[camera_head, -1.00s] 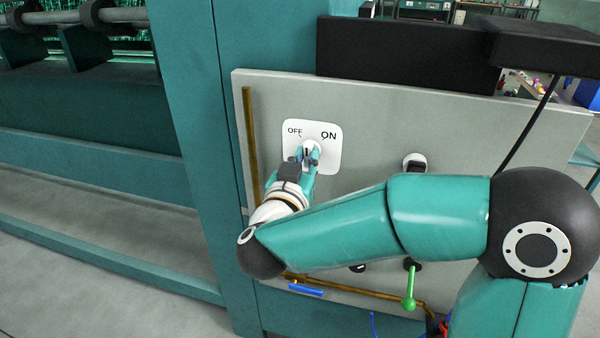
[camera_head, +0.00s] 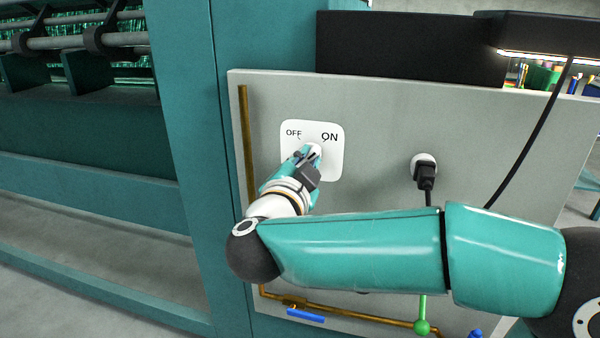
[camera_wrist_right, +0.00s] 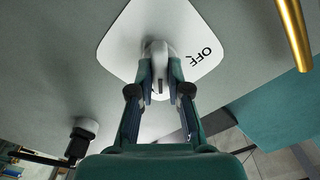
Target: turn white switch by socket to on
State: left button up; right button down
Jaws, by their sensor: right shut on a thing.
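The white switch plate (camera_head: 330,168), marked OFF at left and ON at right, is on the grey panel. Its white knob (camera_wrist_right: 158,55) is gripped between the fingertips of my right gripper (camera_head: 313,154), which mostly covers it in the head view. In the wrist view, my right gripper (camera_wrist_right: 160,82) has a finger on each side of the knob. The plate (camera_wrist_right: 120,48) appears turned there, with OFF slanting at its right and ON out of sight. The exact mark the knob points to is hard to tell. My left gripper is out of view.
A socket (camera_head: 418,160) with a black plug (camera_head: 426,178) is right of the switch. A brass pipe (camera_head: 247,140) runs down the panel's left edge. A blue-handled valve (camera_head: 306,315) and a green handle (camera_head: 422,326) are low down. My right arm crosses the panel's lower part.

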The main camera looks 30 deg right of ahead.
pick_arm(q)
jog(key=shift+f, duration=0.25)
pick_arm(e)
jog(key=shift+d+m, duration=0.1)
jog(key=shift+m, duration=0.2)
jog(key=c, duration=1.1)
grip_release()
jog(key=shift+w+d+f, duration=0.15)
jog(key=shift+w, duration=0.05)
jog(key=shift+s, duration=0.1)
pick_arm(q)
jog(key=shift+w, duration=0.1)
pick_arm(e)
jog(key=v, duration=1.2)
